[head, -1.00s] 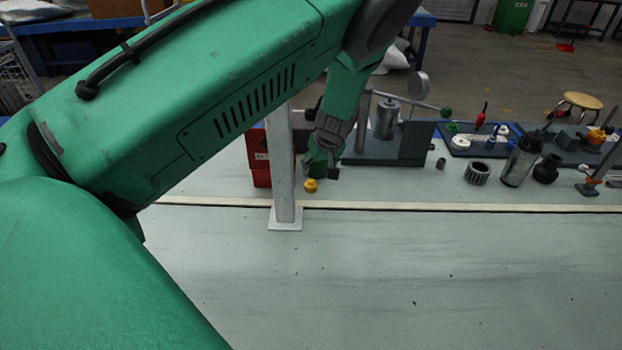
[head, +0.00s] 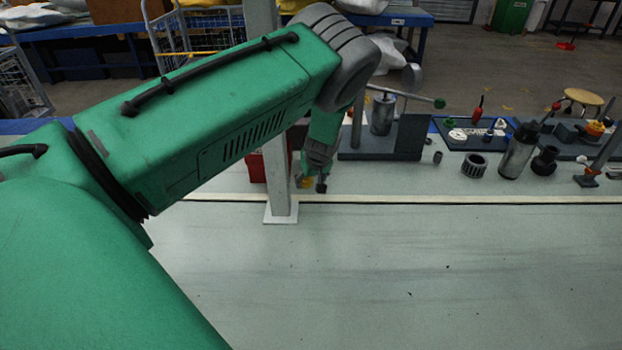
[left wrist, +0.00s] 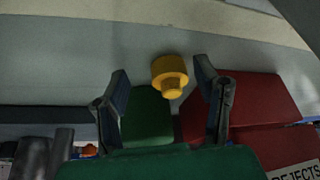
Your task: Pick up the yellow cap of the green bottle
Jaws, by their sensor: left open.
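The small yellow cap (left wrist: 169,70) lies on the pale table and shows in the left wrist view with a wide part and a narrower knob. It also shows in the head view (head: 307,183), partly covered by my gripper. My left gripper (left wrist: 164,78) is open, with one dark finger on each side of the cap and visible gaps between. In the head view the left gripper (head: 312,184) points down at the cap, behind the white post. I cannot make out a green bottle for certain. My right gripper is out of view.
A red bin (left wrist: 245,105) marked REJECTS stands close beside the cap. A white post (head: 277,180) rises in front of the gripper. A grey fixture (head: 408,138) stands just right. Farther right are a toothed ring (head: 474,166) and a cylinder (head: 516,155). The front table is clear.

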